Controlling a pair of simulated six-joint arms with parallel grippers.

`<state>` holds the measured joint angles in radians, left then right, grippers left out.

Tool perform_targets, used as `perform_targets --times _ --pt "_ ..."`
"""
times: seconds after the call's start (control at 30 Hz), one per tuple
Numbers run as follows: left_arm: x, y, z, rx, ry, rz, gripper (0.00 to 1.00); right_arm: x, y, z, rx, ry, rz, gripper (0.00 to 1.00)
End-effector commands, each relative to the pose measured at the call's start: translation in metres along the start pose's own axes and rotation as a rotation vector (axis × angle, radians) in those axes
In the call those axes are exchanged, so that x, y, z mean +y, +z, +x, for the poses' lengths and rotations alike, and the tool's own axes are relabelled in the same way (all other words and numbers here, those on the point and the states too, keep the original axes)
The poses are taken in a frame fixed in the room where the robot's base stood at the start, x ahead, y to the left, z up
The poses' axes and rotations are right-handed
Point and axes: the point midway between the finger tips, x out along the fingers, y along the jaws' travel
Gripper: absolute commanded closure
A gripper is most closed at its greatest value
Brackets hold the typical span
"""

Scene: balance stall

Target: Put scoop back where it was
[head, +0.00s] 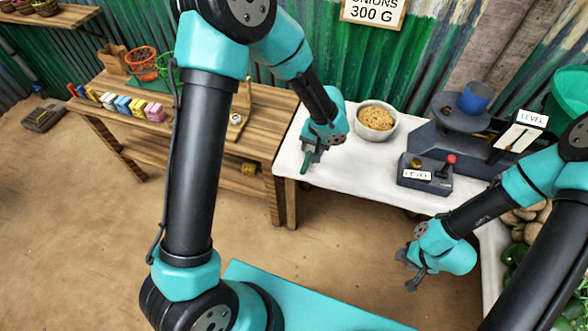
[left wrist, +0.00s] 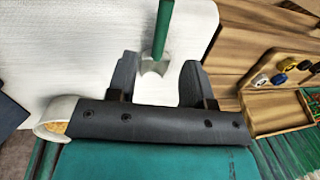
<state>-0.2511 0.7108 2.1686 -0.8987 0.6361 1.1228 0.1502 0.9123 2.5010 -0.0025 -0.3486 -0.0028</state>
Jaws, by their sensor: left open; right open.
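The scoop (head: 306,160), with a green handle, is at the left edge of the white table, just below my left gripper (head: 311,148). In the left wrist view the scoop's green handle (left wrist: 163,28) and pale head show between and beyond the open fingers of the left gripper (left wrist: 156,75). The fingers stand apart from it on both sides. Whether the scoop touches the cloth is hard to tell. A pale bowl (head: 361,122) of brownish food stands on the table right of the left gripper. My right gripper (head: 409,269) is open and empty, low in front of the table.
A dark scale (head: 424,146) with a blue cup (head: 477,97) stands right of the bowl. A control box (head: 425,180) with a red-knobbed lever sits in front of it. A wooden bench (head: 262,105) with coloured blocks adjoins on the left. The white table (head: 345,172) is clear in front of the bowl.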

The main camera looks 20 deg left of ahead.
Motion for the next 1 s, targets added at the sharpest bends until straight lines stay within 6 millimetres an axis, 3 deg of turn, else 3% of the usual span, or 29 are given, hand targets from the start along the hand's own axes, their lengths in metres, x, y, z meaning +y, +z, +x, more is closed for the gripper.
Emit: perform_targets --times 0.3,0.6,0.8,1.0 --pt "-0.004 0.075 0.091 -0.141 0.336 0.025 0.53 0.000 0.000 0.000 0.000 0.000 0.000 0.57" --pt "-0.031 0.151 0.163 -0.021 0.538 -0.089 0.53 0.000 0.000 0.000 0.000 0.000 0.000 0.57" --pt "-0.049 0.173 0.179 0.051 0.509 -0.125 0.53 0.000 0.000 0.000 0.000 0.000 0.000 0.57" --pt "-0.050 0.174 0.180 0.059 0.505 -0.123 0.53 0.000 0.000 0.000 0.000 0.000 0.000 0.57"
